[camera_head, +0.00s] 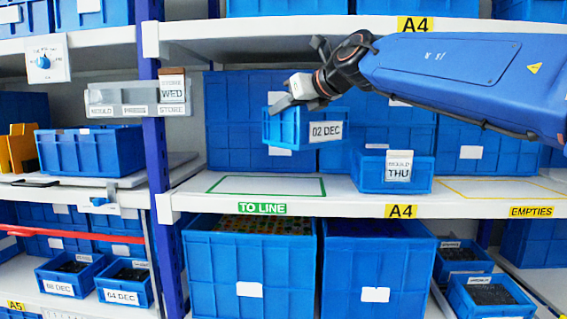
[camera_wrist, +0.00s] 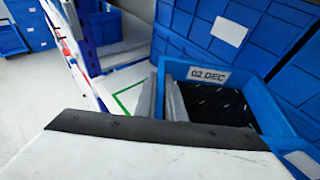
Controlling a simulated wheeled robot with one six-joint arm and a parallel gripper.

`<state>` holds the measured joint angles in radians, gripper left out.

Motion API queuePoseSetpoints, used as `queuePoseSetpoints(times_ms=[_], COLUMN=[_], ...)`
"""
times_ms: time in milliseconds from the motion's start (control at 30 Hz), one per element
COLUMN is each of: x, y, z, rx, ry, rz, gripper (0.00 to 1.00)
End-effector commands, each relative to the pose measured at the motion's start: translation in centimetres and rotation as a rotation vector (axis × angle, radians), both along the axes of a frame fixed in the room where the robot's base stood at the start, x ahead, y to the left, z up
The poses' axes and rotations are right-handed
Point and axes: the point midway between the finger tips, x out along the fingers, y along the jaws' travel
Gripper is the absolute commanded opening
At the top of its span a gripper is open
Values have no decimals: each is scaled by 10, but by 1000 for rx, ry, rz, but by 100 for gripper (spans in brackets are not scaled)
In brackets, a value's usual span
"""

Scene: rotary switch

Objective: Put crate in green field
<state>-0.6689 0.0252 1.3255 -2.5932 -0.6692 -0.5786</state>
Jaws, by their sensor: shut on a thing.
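A small blue crate (camera_head: 280,130) labelled "02 DEC" hangs in the air above the middle shelf. My gripper (camera_head: 297,92) is shut on the crate's upper wall from above left. In the wrist view the crate (camera_wrist: 245,82) shows dark contents, and my gripper's fingers (camera_wrist: 167,100) are at its left wall. The green field (camera_head: 268,186) is a green outline on the shelf above the "TO LINE" label. It is empty, and the crate is above and toward its right end. Part of the outline (camera_wrist: 128,98) shows in the wrist view, left of the crate.
A blue crate (camera_head: 394,176) with a "MOULD THU" card stands on the shelf right of the green field. Large blue bins (camera_head: 228,110) line the back. A blue upright post (camera_head: 153,150) stands left of the field. A yellow-outlined field (camera_head: 500,190) lies at the right.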

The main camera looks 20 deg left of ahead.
Motion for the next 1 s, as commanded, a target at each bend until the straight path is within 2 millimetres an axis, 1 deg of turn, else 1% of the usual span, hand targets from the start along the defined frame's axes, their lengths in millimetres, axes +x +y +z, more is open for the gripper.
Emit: queuePoseSetpoints(times_ms=[33, 200, 333, 433, 600, 833, 900, 1000], x=[-1, -1, -1, 0, 0, -1, 0, 0], y=[-1, -1, -1, 0, 0, 0, -1, -1], z=[-11, -47, -69, -80, -90, -118, -124, -126], rx=[0, 0, 0, 1, 2, 1, 2, 2], ry=[2, 2, 1, -1, -1, -1, -1, -3], rz=[-1, -1, -1, 0, 0, 0, -1, -2], gripper=[0, 0, 0, 0, 0, 0, 0, 0])
